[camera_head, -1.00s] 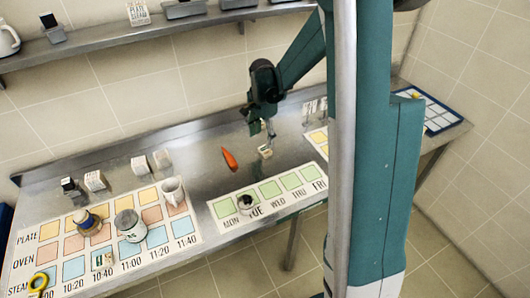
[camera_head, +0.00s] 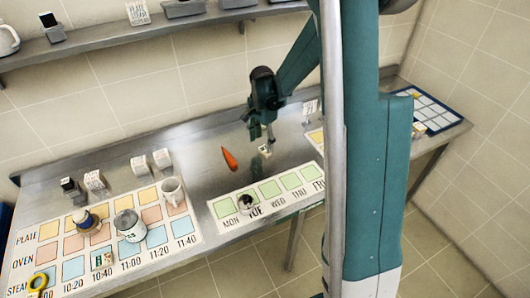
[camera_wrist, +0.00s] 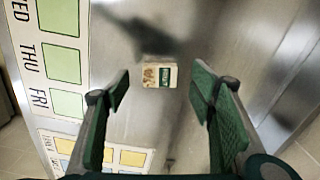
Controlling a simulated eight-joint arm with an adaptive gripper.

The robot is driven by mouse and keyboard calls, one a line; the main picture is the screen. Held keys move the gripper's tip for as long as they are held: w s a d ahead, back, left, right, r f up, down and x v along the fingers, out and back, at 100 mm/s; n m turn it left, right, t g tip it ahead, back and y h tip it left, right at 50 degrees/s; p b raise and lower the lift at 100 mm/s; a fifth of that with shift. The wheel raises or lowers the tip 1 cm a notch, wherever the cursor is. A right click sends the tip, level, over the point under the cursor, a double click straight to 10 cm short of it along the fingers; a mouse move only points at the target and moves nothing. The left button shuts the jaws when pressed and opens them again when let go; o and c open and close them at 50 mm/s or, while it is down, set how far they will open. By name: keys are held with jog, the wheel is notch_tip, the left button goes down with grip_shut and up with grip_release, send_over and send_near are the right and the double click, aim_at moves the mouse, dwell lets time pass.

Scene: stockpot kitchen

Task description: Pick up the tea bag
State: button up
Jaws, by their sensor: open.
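The tea bag (camera_wrist: 159,74) is a small flat packet with a picture and a green label, lying on the bare steel counter. In the head view it is a small pale square (camera_head: 265,151) just below my gripper (camera_head: 262,137). In the wrist view my gripper (camera_wrist: 160,92) is open, with one finger on each side of the packet's line and nothing between them. The packet lies beyond the fingertips, a little above the middle of that picture. My gripper appears apart from it; the exact height is hard to tell.
An orange carrot (camera_head: 229,159) lies left of the packet. A weekday mat (camera_head: 222,208) with green squares is nearer the front edge. A timetable mat (camera_head: 190,232) at left bears a white mug (camera_head: 172,189), a jar (camera_head: 130,225) and others. Bare steel surrounds the packet.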

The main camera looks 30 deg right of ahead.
aim_at(263, 151)
jog(key=shift+f, duration=0.1)
jog(key=shift+f+b, duration=0.3)
jog(key=shift+f, duration=2.2)
jog(key=c, duration=0.8)
